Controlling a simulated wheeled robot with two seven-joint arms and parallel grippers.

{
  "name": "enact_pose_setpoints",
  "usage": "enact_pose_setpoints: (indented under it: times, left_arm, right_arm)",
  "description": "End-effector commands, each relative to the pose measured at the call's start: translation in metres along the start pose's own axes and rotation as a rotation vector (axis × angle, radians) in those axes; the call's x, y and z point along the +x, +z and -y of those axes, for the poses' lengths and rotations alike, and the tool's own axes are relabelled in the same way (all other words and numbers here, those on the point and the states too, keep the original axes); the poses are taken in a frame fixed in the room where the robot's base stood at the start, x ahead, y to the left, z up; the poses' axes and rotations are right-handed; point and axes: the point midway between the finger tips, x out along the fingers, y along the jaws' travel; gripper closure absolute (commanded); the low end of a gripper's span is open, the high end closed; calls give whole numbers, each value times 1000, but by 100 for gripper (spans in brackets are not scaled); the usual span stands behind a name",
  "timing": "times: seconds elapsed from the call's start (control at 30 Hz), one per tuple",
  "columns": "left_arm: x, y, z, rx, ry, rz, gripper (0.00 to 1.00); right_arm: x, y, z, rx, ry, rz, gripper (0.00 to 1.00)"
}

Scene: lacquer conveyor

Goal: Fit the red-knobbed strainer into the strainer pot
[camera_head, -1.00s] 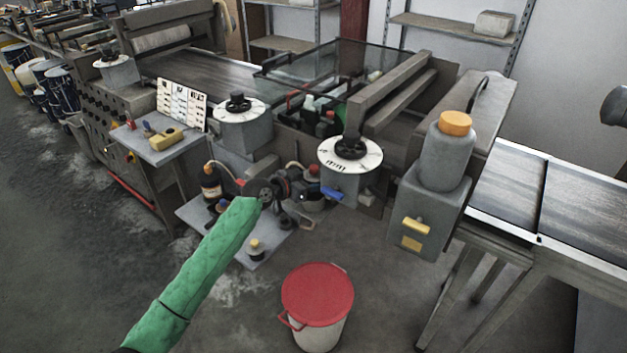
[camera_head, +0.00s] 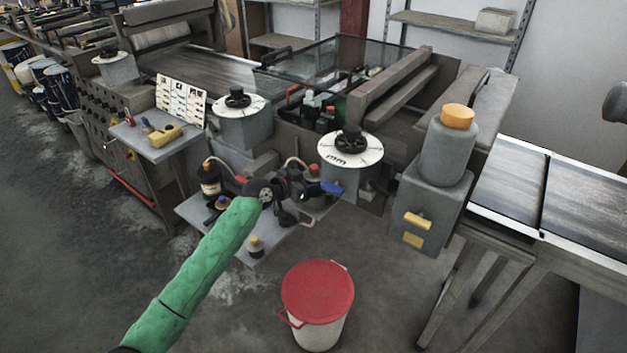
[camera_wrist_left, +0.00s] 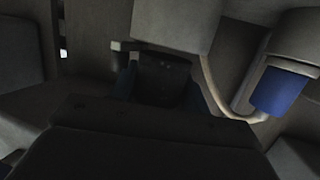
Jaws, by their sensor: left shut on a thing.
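My left gripper (camera_head: 303,191) reaches out past its green-sleeved arm over the low grey shelf. It is shut on a small dark thing, which shows poorly between the fingers in the left wrist view (camera_wrist_left: 165,75). I cannot tell from the frames whether this is the strainer. A red knob (camera_head: 313,169) shows just above and behind the fingertips; what lies under it is hidden. A blue handle (camera_head: 333,187) is just right of the fingertips, and a blue cylinder (camera_wrist_left: 277,91) is at the right in the left wrist view. I cannot make out the strainer pot clearly. My right gripper is not in view.
A tank with a white dial (camera_head: 350,163) is close behind the gripper. A red-lidded bucket (camera_head: 318,290) stands on the floor in front. Hoses run near the fingers.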

Motion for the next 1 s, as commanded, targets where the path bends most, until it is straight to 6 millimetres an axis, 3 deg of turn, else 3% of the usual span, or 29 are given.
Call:
enact_pose_setpoints:
  times: [0.5,1.0]
  left_arm:
    - [0,0,0,1,0,0,76]
    - [0,0,0,0,0,0,76]
  right_arm:
    - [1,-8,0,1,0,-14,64]
    - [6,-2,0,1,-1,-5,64]
